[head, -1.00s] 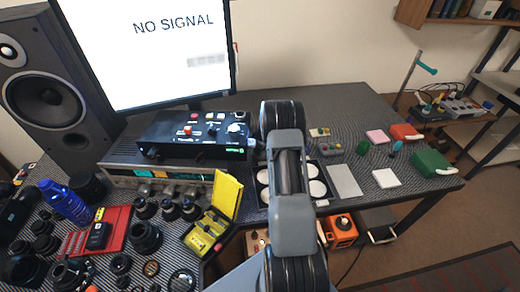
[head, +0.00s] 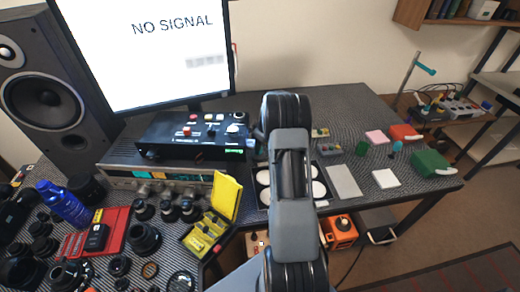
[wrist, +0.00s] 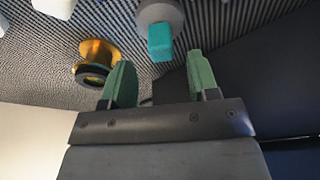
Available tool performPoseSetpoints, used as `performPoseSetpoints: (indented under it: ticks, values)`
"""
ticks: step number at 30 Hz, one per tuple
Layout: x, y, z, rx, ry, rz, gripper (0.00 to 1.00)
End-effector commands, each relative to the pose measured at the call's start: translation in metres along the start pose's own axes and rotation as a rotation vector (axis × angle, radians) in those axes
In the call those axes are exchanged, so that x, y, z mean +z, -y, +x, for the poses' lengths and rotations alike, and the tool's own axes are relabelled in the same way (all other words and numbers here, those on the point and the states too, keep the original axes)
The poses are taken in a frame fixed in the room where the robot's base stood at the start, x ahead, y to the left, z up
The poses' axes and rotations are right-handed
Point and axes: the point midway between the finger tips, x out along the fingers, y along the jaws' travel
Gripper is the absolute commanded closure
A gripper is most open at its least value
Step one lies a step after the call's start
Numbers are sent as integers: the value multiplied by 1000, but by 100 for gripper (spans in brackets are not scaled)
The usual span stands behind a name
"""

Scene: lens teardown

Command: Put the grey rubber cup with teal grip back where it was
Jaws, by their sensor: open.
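The grey rubber cup (wrist: 160,13) with its teal grip (wrist: 160,43) is at the top middle of the wrist view, on the dark patterned surface. My gripper (wrist: 158,62) has two green fingers spread apart with nothing between them. The teal grip lies just beyond the fingertips, roughly in line with the gap, and looks apart from both fingers. In the head view my arm hides the gripper. A small teal piece (head: 397,147) shows on the right of the table there; I cannot tell whether it is this cup's grip.
A gold ring-shaped part (wrist: 97,52) stands close to the left finger. White pieces lie at the wrist view's top edges. In the head view, a green box (head: 431,163), a white square (head: 386,179) and a grey plate (head: 344,181) sit right of my arm.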

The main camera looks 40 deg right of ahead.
Motion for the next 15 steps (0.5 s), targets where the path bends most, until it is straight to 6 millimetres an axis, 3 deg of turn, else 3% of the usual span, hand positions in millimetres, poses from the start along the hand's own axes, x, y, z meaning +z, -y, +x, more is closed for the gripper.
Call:
performPoseSetpoints:
  ticks: [6, 15]
  values:
    - [0, 0, -39, 1, -1, 0, 45]
    - [0, 0, -65, -1, 1, -1, 45]
